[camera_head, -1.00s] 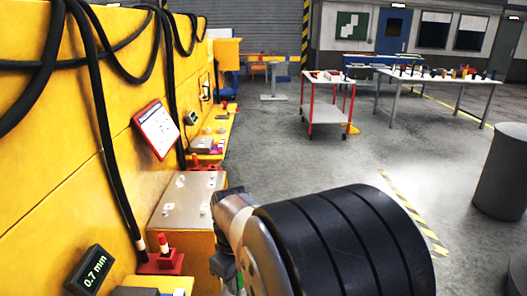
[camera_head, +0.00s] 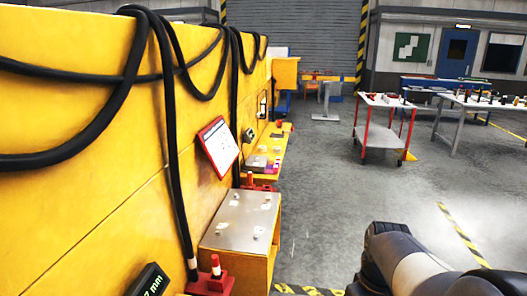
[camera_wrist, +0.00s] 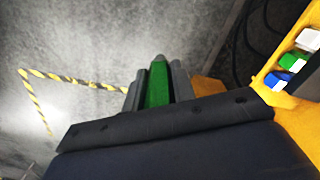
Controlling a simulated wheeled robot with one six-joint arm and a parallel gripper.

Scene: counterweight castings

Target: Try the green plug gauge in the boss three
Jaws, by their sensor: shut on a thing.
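My gripper (camera_wrist: 157,84) is in the wrist view, with its two grey fingers closed on the green plug gauge (camera_wrist: 157,88). The gauge's lower end is hidden by the gripper body. In the head view my arm reaches in at the lower right, and the gripper and gauge are out of sight. A grey metal plate (camera_head: 236,217) with several small pale bosses lies on a yellow block beside the yellow wall. I cannot tell which boss, if any, is boss three. The gripper is apart from the things on the yellow ledge in the wrist view.
The yellow ledge (camera_wrist: 276,75) holds white, green and blue pieces. A red-and-white post (camera_head: 215,266) stands on a red base before the plate. Black hoses (camera_head: 175,130) hang along the wall. A trolley (camera_head: 380,140) stands at the back right. Open floor (camera_head: 320,200) lies between.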

